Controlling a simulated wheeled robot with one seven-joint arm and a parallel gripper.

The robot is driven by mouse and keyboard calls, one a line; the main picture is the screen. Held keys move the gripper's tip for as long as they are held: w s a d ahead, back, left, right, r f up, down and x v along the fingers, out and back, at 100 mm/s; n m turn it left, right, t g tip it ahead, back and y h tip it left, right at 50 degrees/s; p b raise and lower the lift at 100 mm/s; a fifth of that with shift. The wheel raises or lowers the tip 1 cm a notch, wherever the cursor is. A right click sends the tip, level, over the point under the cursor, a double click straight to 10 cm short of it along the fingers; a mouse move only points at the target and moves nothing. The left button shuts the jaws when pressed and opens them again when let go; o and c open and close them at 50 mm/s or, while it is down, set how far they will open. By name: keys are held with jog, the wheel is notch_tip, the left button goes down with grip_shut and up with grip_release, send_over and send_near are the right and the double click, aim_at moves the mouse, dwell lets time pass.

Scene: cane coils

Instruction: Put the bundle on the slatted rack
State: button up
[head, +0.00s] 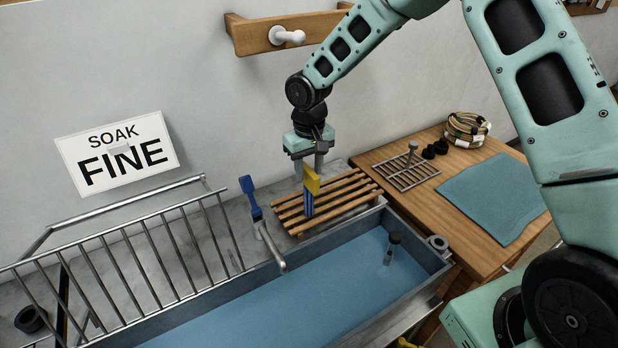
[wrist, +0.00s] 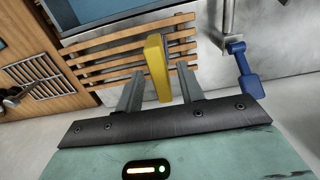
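The slatted rack (head: 345,198) is a set of light wooden slats on the grey counter behind the blue basin. It also shows in the wrist view (wrist: 105,58). An upright yellow and blue piece (head: 312,181), which I take for the bundle, stands at the rack, its blue part low against the slats. In the wrist view its yellow side (wrist: 157,68) lies between my fingers. My gripper (head: 308,168) points down above the rack. Its fingers (wrist: 160,82) are apart, with a gap visible on each side of the piece. Whether its lower end touches the slats is hard to tell.
A blue-handled tap (head: 251,197) stands just left of the rack. The basin (head: 290,305) lies in front, with a metal rail (head: 150,255) at left. On the wooden table are a banded cane coil (head: 467,128), a metal grid (head: 405,171) and a teal mat (head: 493,197).

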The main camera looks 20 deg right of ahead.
jog(key=shift+r+b, duration=0.5)
jog(key=shift+r, duration=1.85)
jog(key=shift+s+d+r, duration=0.15)
jog(key=shift+s, duration=0.05)
jog(key=s+d+r+m+t, duration=0.1)
jog(key=s+d+r, duration=0.2)
jog(key=s+d, duration=0.5)
jog(key=s+d+r+m+t, duration=0.1)
jog(key=s+d+r+t, duration=0.15)
jog(key=s, duration=0.95)
jog(key=s+a+f+n+g+b, duration=0.1)
jog(key=s+a+n+b, duration=0.1)
jog(key=s+a, duration=0.5)
jog(key=s+a+f+n+g+b, duration=0.1)
jog(key=s+a+n, duration=0.4)
jog(key=a, duration=0.5)
jog(key=shift+s+f+n+g+y+b, duration=0.3)
jog(key=shift+s+g+b, duration=0.45)
jog(key=shift+s+b, duration=0.15)
